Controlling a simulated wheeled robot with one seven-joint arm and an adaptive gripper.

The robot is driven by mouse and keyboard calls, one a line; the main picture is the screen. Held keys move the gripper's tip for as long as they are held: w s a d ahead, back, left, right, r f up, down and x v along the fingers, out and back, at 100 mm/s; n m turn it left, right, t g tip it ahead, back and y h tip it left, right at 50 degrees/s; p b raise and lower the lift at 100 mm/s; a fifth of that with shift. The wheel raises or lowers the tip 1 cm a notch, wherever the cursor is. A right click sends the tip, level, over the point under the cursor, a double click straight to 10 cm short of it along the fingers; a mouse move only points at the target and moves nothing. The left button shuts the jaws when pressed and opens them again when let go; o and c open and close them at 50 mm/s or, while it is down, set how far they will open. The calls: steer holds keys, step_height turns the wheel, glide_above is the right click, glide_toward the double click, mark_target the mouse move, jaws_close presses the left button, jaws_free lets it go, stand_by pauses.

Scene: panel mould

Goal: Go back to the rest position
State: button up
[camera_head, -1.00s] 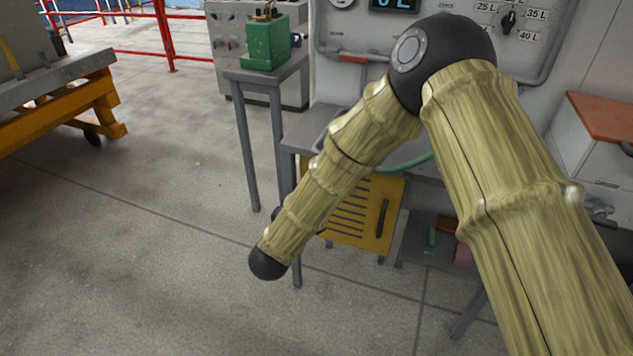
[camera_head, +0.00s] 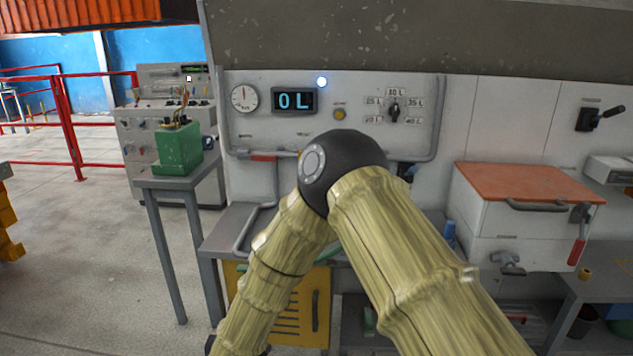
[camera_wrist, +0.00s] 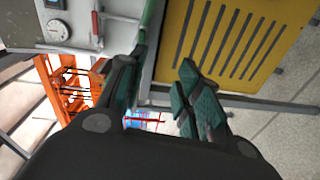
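My arm (camera_head: 400,250), tan and bamboo-like with a dark elbow, is bent in front of the panel in the head view. Its lower section runs down and left out of the bottom edge, so my gripper is not seen there. In the wrist view my gripper (camera_wrist: 162,75) shows two dark fingers with teal pads. They stand apart with nothing between them. Beyond them is the yellow slotted door (camera_wrist: 232,45), which also shows behind my arm in the head view (camera_head: 316,300). The gripper looks clear of the door.
The panel (camera_head: 350,140) carries a gauge, a display reading 0 L, a lit lamp and a dial. A green box (camera_head: 178,150) sits on a grey stand at left. A red-topped cabinet (camera_head: 520,225) stands at right. Open floor (camera_head: 95,240) lies at left.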

steer(key=s+d+f+m+g+y+p, duration=0.1)
steer(key=s+d+f+m+g, duration=0.35)
steer(key=d+f, duration=0.75)
steer(key=s+d+f+m+g+p, duration=0.1)
steer(key=s+d+f+m+g, duration=0.4)
steer(key=d+f, duration=0.65)
steer(key=s+d+f+m+g, duration=0.1)
steer(key=s+d+m+g, duration=0.3)
steer(key=s+d, duration=0.6)
steer(key=s+d+f+m+g+h+p, duration=0.1)
steer(key=s+d+f+m+g, duration=0.1)
steer(key=s+d, duration=0.9)
steer(key=s+m+g, duration=0.1)
steer(key=s, duration=0.4)
steer(key=shift+s+m+g, duration=0.15)
steer(key=shift+m+g, duration=0.2)
steer(key=shift+d, duration=0.1)
